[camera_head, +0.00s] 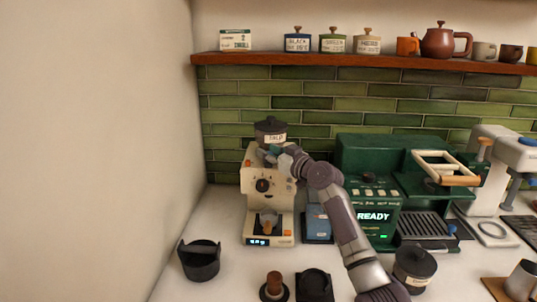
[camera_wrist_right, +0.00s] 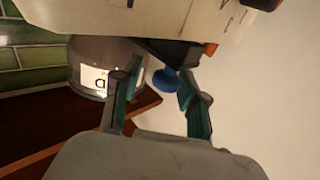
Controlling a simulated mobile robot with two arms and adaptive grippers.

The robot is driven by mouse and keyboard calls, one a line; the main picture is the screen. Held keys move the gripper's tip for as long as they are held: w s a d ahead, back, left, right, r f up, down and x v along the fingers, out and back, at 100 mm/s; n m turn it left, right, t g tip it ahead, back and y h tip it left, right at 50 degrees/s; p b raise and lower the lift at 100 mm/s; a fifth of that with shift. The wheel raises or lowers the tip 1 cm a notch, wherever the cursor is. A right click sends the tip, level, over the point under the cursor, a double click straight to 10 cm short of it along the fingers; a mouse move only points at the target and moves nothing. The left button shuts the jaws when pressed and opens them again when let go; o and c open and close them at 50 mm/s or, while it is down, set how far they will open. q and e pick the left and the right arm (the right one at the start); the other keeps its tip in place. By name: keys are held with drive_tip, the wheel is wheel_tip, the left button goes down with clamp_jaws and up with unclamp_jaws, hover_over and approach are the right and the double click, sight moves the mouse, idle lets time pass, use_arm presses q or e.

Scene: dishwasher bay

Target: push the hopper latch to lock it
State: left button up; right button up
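The cream grinder (camera_head: 262,186) stands on the counter at the left, with the dark, labelled hopper (camera_head: 270,130) on top. My right gripper (camera_head: 272,151) reaches the grinder's upper part, just below the hopper. In the right wrist view the hopper (camera_wrist_right: 90,68) is clear with a white label. A blue knob (camera_wrist_right: 165,79), apparently the hopper latch, sits at a dark collar under the grinder body's edge. My right gripper (camera_wrist_right: 159,88) is open, one finger on each side of the knob; contact is unclear. The latch is hidden in the head view. My left gripper is out of view.
A green espresso machine (camera_head: 372,160) stands right of the grinder, with a blue box (camera_head: 318,222) between them. A wooden shelf (camera_head: 350,60) with canisters and cups runs above. A black cup (camera_head: 199,261) and tamper (camera_head: 273,286) stand in front.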

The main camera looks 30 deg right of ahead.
drive_tip(key=shift+f, duration=0.1)
drive_tip(key=shift+s, duration=0.15)
drive_tip(key=v, duration=1.1)
drive_tip(key=shift+s+d, duration=0.2)
drive_tip(key=shift+s, duration=0.15)
